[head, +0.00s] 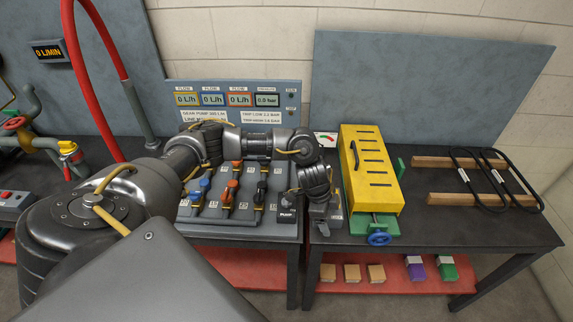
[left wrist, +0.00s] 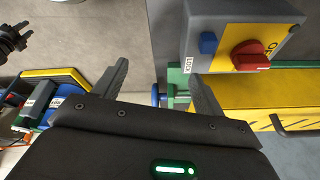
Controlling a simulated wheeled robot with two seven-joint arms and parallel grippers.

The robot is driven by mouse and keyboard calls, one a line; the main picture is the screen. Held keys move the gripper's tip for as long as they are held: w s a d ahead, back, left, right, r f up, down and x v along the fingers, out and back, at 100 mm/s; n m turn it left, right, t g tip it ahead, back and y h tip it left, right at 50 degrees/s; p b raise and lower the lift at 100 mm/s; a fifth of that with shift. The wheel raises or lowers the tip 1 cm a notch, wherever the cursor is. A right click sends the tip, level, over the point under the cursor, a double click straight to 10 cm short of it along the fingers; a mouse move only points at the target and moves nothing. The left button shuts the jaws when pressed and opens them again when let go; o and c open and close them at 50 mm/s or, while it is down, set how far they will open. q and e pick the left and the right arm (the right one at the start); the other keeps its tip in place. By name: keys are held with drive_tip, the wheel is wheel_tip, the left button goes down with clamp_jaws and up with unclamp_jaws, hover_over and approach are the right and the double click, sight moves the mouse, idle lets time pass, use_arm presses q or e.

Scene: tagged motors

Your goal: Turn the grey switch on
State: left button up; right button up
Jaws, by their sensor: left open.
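A grey box (left wrist: 232,30) with a yellow plate, a red rotary knob (left wrist: 252,54) and a blue button (left wrist: 208,43) shows at the upper right of the left wrist view. The knob sits at a slant, and its marking is too small to read. My left gripper (head: 320,224) points down just left of the yellow housing in the head view and hides most of the grey box there. In the left wrist view its two fingers (left wrist: 160,84) are apart with nothing between them. The right finger is near the grey box; I cannot tell whether they touch.
The yellow slotted housing (head: 370,165) on a green base with a blue handwheel (head: 379,239) stands to the right. A panel with several coloured switches (head: 232,190) stands left of the gripper. Wooden bars (head: 460,162) and black loops lie further right. The table's front right is bare.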

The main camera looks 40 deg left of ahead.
use_arm(q)
drive_tip(key=s+a+r+n+g+y, duration=0.15)
drive_tip(key=a+r, duration=0.25)
drive_tip(key=a, duration=0.4)
drive_tip(key=w+a+r+n+g+y, duration=0.15)
drive_tip(key=a+r, duration=0.25)
drive_tip(key=a, duration=0.4)
drive_tip(key=shift+t, duration=0.5)
drive_tip(key=f+p, duration=0.1)
drive_tip(key=f, duration=0.6)
drive_tip(key=s+f+p, duration=0.1)
drive_tip(key=f, duration=0.2)
drive_tip(key=shift+d+f+p, duration=0.2)
drive_tip(key=shift+f+p, duration=0.1)
drive_tip(key=shift+p, duration=0.05)
drive_tip(key=c, duration=1)
